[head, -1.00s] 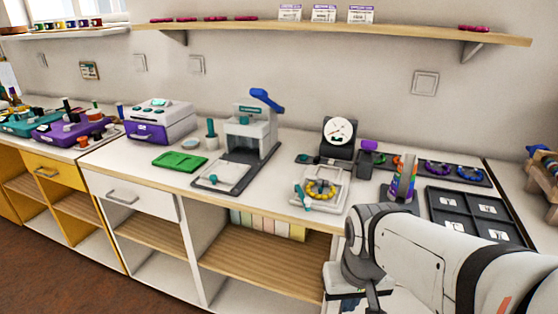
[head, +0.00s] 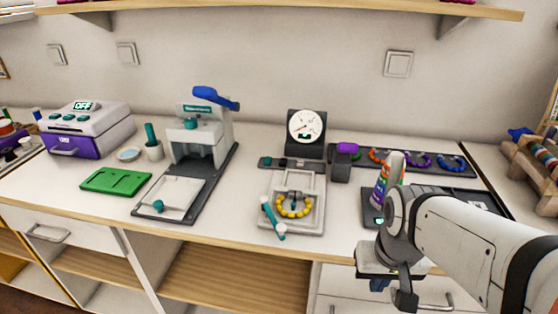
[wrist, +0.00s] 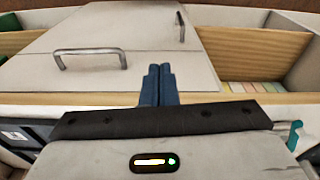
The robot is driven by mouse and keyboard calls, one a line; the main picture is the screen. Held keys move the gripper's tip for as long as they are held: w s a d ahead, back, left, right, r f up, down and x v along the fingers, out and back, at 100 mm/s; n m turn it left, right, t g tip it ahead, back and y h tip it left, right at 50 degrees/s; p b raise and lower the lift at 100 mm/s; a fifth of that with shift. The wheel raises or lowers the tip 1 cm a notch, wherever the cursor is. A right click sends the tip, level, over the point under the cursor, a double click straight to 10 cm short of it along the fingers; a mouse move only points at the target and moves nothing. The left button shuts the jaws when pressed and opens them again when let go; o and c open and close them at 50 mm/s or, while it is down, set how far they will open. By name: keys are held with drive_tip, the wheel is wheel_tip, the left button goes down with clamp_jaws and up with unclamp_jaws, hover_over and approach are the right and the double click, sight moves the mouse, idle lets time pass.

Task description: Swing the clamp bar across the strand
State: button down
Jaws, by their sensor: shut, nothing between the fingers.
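The strand of yellow beads (head: 294,213) lies in a curve on a pale square board (head: 312,228) near the counter's front edge. The teal clamp bar (head: 272,217), with pale ends, sits slanted at the board's left side, beside the beads and not across them. A small teal and pale piece, perhaps the bar, shows at the right edge of the wrist view (wrist: 294,135). My gripper (head: 378,285) is right of the board, in front of the counter edge. In the wrist view its blue fingers (wrist: 157,70) are together and empty, with drawer fronts beyond.
A press (head: 205,135) and a green tray (head: 115,181) stand to the left. A dial gauge (head: 305,128) stands behind the board. A striped cone (head: 381,190) and a dark tray (head: 456,192) are to the right, partly behind my arm.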

sight(272, 214)
drive_tip(key=w+a+r+n+g+h+p, duration=0.1)
drive_tip(key=w+a+r+n+h+p, duration=0.1)
drive_tip(key=w+a+r+n+p, duration=0.35)
drive_tip(key=w+a+r+n+g+h+p, duration=0.1)
drive_tip(key=w+a+r+n+h+p, duration=0.15)
drive_tip(key=a+r+n+p, duration=0.65)
drive_tip(key=s+a+n+t+h+p, duration=0.3)
drive_tip(key=a+n+p, duration=0.4)
drive_tip(key=a+p, duration=0.85)
drive_tip(key=p+x, duration=0.2)
drive_tip(key=x, duration=1)
drive_tip(key=shift+w+d+r, duration=0.2)
drive_tip(key=shift+w+d, duration=0.05)
drive_tip(key=shift+d, duration=0.1)
